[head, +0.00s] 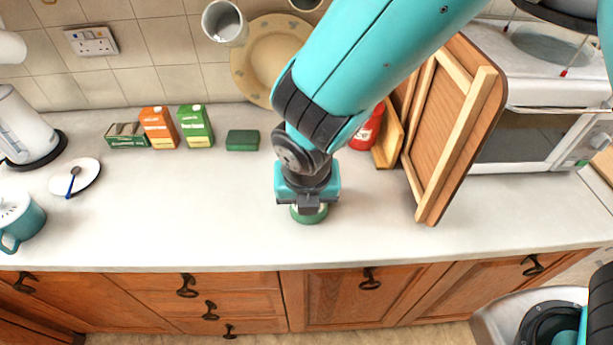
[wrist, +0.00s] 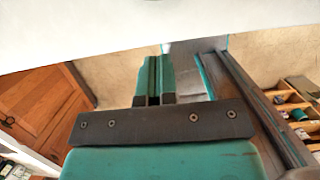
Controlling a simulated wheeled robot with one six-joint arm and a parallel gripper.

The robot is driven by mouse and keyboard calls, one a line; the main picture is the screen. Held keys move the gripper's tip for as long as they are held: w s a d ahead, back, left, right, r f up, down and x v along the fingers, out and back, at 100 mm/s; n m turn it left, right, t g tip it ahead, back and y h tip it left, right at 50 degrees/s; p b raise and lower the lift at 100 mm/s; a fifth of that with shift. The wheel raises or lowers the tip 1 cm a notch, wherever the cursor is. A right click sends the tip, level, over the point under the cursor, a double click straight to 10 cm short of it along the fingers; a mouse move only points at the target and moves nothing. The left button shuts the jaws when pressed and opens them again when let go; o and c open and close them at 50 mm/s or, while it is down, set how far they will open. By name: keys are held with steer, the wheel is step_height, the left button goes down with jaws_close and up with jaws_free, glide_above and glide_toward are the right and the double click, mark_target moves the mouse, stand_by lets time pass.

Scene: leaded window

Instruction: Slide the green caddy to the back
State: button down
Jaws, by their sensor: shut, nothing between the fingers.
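A small green round thing (head: 309,215), which looks like the caddy, is on the worktop near its front edge. It is directly below my gripper (head: 308,205), which hides most of it. My gripper points down and is shut with nothing held. I cannot tell whether it touches the green thing. In the wrist view my gripper's fingers (wrist: 154,75) are close together, and no caddy can be made out clearly. A low dark green block (head: 242,140) lies farther back, left of my arm.
An orange carton (head: 158,128), a green carton (head: 195,126) and an open green box (head: 127,135) stand at the back left. A red tin (head: 367,128) and wooden boards (head: 450,130) are to the right. The worktop (head: 200,210) left of my gripper is clear.

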steer(key=shift+w+d+f+p, duration=0.1)
steer(key=shift+w+f+p, duration=0.35)
steer(key=shift+w, duration=0.35)
steer(key=shift+w+a+f+p, duration=0.1)
steer(key=shift+w+f+p, duration=0.35)
steer(key=shift+w, duration=0.3)
steer(key=shift+w+d+f+p, duration=0.1)
steer(key=shift+w+f+p, duration=0.35)
steer(key=shift+w, duration=0.35)
steer(key=shift+w, duration=0.1)
